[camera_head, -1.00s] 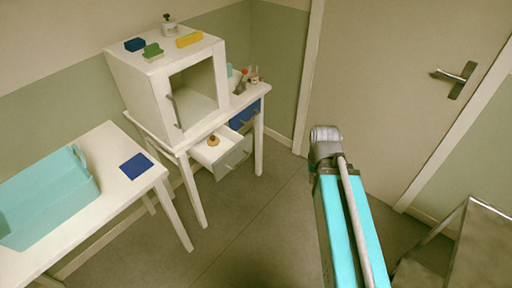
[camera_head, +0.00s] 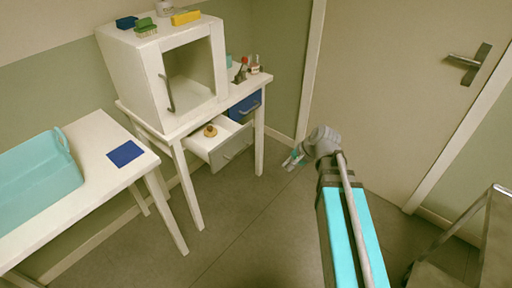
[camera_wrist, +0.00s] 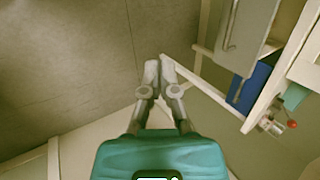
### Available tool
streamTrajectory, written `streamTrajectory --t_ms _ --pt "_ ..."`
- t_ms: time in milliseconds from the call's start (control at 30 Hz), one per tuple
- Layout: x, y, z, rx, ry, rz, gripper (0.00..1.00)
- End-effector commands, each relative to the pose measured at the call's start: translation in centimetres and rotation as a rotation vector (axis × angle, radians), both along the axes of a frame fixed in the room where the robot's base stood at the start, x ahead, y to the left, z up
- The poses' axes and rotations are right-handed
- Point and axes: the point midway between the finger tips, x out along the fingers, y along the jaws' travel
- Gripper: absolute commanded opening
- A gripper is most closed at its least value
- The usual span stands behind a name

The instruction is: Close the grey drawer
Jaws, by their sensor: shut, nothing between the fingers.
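The grey drawer (camera_head: 233,150) is pulled open under the white side table, with a bar handle on its front. A small round brown thing (camera_head: 210,131) lies inside it. The drawer also shows at the top of the wrist view (camera_wrist: 250,30), front and handle visible. My gripper (camera_head: 289,162) is shut and empty, in front of and to the right of the drawer, apart from it. Its fingertips meet in the wrist view (camera_wrist: 160,62), left of the drawer.
A blue drawer (camera_head: 245,105) sits right of the grey one and looks closed. An open-fronted white cabinet (camera_head: 137,85) and small bottles (camera_head: 254,68) stand on the table. A second table (camera_head: 85,190) with a teal bin (camera_head: 30,180) is at left. Floor before the drawers is clear.

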Motion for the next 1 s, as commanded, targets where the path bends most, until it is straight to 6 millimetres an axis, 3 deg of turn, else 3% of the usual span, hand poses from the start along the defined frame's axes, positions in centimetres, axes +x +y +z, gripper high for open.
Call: streamTrajectory --t_ms 33,500,1000 --pt "0.9 0.4 -1.7 0.045 0.006 -0.041 0.00" --pt "6.8 3.0 -5.9 0.508 0.134 -0.411 0.00" --pt "13.1 2.9 -9.3 1.032 0.402 -0.736 0.00"
